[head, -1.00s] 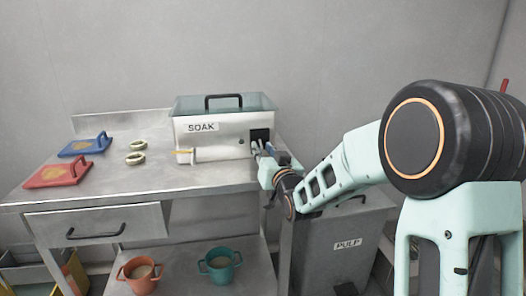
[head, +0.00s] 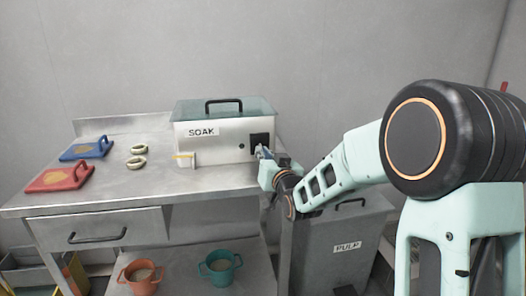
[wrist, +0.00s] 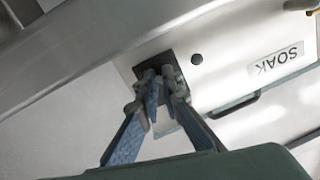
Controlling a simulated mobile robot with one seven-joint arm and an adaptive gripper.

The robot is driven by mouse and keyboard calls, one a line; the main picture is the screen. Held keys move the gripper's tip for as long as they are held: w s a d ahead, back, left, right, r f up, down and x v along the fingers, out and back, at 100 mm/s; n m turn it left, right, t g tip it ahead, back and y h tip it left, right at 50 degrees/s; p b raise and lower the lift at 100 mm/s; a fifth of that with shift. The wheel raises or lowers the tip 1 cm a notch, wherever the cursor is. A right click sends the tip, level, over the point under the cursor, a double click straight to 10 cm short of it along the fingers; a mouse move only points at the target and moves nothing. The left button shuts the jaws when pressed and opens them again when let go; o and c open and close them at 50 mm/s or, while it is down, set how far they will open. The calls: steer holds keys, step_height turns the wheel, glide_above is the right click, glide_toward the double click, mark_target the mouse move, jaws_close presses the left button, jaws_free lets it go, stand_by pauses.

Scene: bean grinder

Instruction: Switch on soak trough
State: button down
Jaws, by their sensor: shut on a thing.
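The soak trough (head: 210,145) is a white box marked SOAK with a translucent teal top and black handle, at the back of the steel table. Its front has a small dark round spot (head: 241,146) and a black panel (head: 260,139) at the right end. My gripper (head: 262,152) is at that panel. In the wrist view my gripper (wrist: 161,80) has its blue-padded fingers drawn together in front of the black panel (wrist: 176,66), shut on a small part there. The fingers hide most of that part, probably the switch, so its position cannot be told.
A small pale fitting with a yellow bar (head: 187,158) stands at the trough's front left. Two pale rings (head: 137,162), a blue board (head: 87,148) and a red board (head: 60,178) lie left. A grey PULP bin (head: 345,240) stands below my arm. Two cups (head: 220,268) stand below.

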step_height(320, 180, up, 2)
steer(key=g+p, duration=0.1)
steer(key=p, duration=0.3)
steer(key=g+h+p, duration=0.1)
steer(key=g+p, duration=0.1)
steer(key=p, duration=0.2)
steer(key=shift+r+g+h+p, duration=0.2)
steer(key=shift+g+h+p, duration=0.1)
steer(key=shift+p, duration=0.1)
steer(key=g+p, duration=0.1)
steer(key=p, duration=0.3)
steer(key=shift+r+g, duration=0.2)
steer(key=shift+g, duration=0.1)
steer(key=shift+m+g+h+p, duration=0.3)
steer(key=shift+g+h+p, duration=0.15)
steer(key=shift+p, duration=0.65)
steer(key=shift+g+p, duration=0.25)
steer(key=shift+p, duration=0.2)
steer(key=shift+f, duration=0.1)
steer(key=c, duration=2.1)
jaws_free()
